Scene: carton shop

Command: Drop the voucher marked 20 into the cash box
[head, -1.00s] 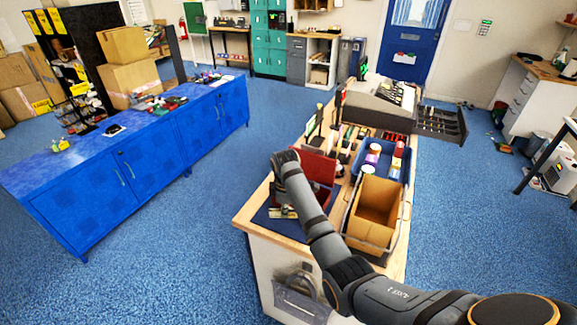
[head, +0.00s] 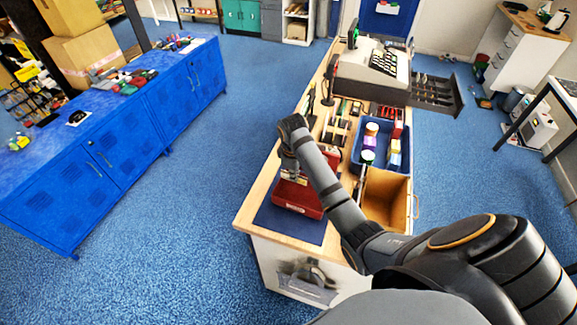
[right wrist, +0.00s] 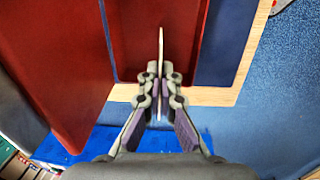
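The red cash box (head: 297,200) stands open on a dark blue mat (head: 287,224) at the near left end of the counter. In the right wrist view its raised lid (right wrist: 60,60) fills the left and its interior (right wrist: 138,40) lies ahead. My right gripper (head: 291,176) is above the box. In the right wrist view the right gripper (right wrist: 160,84) is shut on a thin pale slip, the voucher (right wrist: 161,48), seen edge-on. Its marking cannot be read. The voucher's far end overlaps the box interior in view. My left gripper is not in view.
A brown open bin (head: 400,190) and a blue tray (head: 402,150) with coloured items stand right of my right arm. A cash register (head: 370,72) with an open drawer (head: 436,92) is at the far end. Blue floor lies left of the counter.

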